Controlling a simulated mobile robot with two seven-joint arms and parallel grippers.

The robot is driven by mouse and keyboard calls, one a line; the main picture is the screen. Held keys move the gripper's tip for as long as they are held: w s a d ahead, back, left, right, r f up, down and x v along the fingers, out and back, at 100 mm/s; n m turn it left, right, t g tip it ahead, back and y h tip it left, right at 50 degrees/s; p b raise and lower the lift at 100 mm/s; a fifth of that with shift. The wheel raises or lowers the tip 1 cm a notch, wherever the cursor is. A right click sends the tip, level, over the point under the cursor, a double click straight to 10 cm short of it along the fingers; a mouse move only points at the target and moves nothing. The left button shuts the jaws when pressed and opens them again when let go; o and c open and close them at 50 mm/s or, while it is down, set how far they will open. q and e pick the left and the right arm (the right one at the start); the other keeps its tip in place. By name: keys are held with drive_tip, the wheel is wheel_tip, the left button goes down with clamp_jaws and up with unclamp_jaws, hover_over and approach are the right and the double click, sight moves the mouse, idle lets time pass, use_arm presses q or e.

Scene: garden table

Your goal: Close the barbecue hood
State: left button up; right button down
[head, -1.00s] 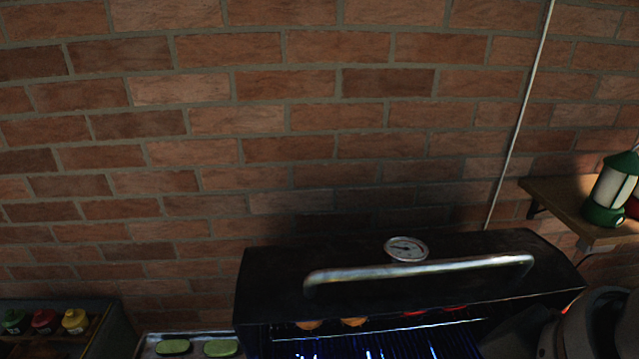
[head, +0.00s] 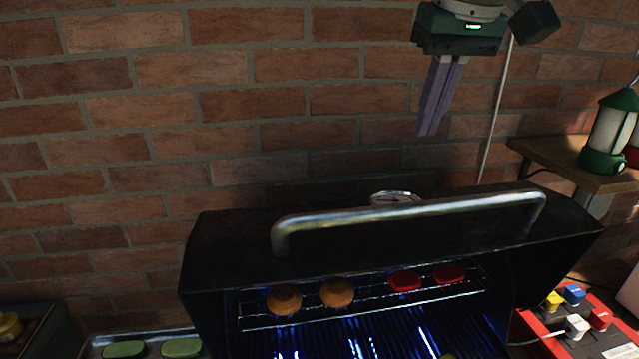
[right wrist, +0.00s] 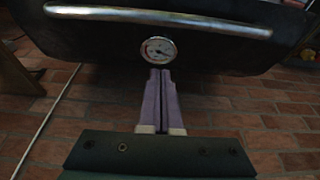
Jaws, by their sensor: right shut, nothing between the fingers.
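The black barbecue hood (head: 230,245) stands raised in the head view, with the grill below it exposed. Its silver bar handle (head: 410,212) runs across the front, and a round gauge (head: 394,198) sits behind the handle. My right gripper (head: 427,133) points down above and behind the hood, in front of the brick wall. Its purple fingers are shut and empty. In the right wrist view, the fingertips (right wrist: 160,72) appear just below the gauge (right wrist: 158,51), with the handle (right wrist: 160,18) beyond; contact cannot be told. My left gripper is out of view.
Orange and red food pieces lie on the warming rack (head: 365,310) inside the barbecue. A wooden shelf (head: 560,165) with a green lantern (head: 608,132) is at right. A tray with green pieces (head: 182,347) is lower left.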

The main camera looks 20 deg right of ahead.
drive_tip(key=p, duration=0.3)
hover_over(415, 230)
drive_tip(key=w+d, duration=0.1)
drive_tip(key=w, duration=0.3)
wheel_tip(415, 230, down, 9)
drive_tip(key=shift+r, duration=0.1)
drive_tip(key=s+p, duration=0.2)
drive_tip(key=p, duration=0.1)
drive_tip(key=shift+s+a+r, duration=0.1)
drive_tip(key=shift+a, duration=0.1)
drive_tip(key=shift+s+a+p, duration=0.15)
drive_tip(key=shift+s+p, duration=0.45)
drive_tip(key=shift+p, duration=0.1)
drive_tip(key=shift+s+a+f, duration=0.1)
drive_tip(key=shift+s+f, duration=0.1)
drive_tip(key=shift+f, duration=0.05)
drive_tip(key=shift+s, duration=0.1)
